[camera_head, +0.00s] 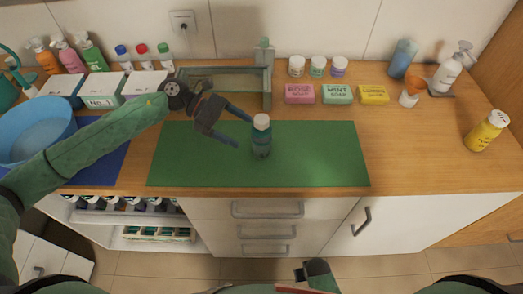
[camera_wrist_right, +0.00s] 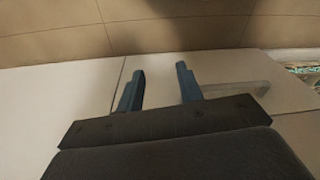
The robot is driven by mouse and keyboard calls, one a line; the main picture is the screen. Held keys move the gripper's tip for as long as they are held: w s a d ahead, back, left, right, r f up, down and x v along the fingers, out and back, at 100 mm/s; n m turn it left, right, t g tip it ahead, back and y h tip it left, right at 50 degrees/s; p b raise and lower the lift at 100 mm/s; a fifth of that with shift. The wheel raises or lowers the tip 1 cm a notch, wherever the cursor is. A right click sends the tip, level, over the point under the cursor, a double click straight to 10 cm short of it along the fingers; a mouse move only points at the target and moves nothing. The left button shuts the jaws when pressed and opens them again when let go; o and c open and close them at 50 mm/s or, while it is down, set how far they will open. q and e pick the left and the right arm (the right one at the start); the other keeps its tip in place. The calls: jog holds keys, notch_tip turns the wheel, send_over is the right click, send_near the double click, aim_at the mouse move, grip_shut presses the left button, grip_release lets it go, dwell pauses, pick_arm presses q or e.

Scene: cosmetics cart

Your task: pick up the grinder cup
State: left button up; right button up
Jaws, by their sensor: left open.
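A small dark teal, see-through cup or jar with a whitish top (camera_head: 262,138) stands upright on the green mat (camera_head: 320,165); it is the likeliest grinder cup, though no label can be read. My left gripper (camera_head: 243,131) reaches in from the left, open, with its two blue fingers pointing at the cup. The fingertips are just left of it, and I cannot tell whether they touch it. My right gripper (camera_wrist_right: 161,72) is open and empty in the right wrist view, in front of the pale cabinet fronts. The cup is not in that view.
A glass-like stand (camera_head: 267,80) rises behind the mat. Pink (camera_head: 299,94), green (camera_head: 337,94) and yellow (camera_head: 374,94) soap boxes sit behind right. A blue bowl (camera_head: 35,130) and white boxes (camera_head: 103,92) are left. The mat right of the cup is clear.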

aim_at(262, 145)
pick_arm(q)
jog(key=shift+f, duration=0.4)
jog(key=shift+d, duration=0.3)
jog(key=shift+p+x, duration=0.5)
jog(key=shift+x, duration=0.4)
jog(key=p+x, duration=0.3)
jog(key=x, duration=0.1)
jog(key=shift+s+d+r+p, duration=0.1)
jog(key=shift+d+r+p, duration=0.05)
jog(key=shift+d+p, duration=0.15)
jog(key=shift+s+d+f, duration=0.15)
jog(key=shift+d+f, duration=0.15)
jog(key=shift+d, duration=0.05)
pick_arm(e)
jog(key=s+d+f, duration=0.3)
jog(key=f, duration=0.7)
jog(key=shift+f+t, duration=0.3)
jog(key=shift+f, duration=0.05)
pick_arm(q)
jog(key=c, duration=0.9)
jog(key=shift+c, duration=1.2)
pick_arm(e)
jog(key=shift+w+d, duration=0.15)
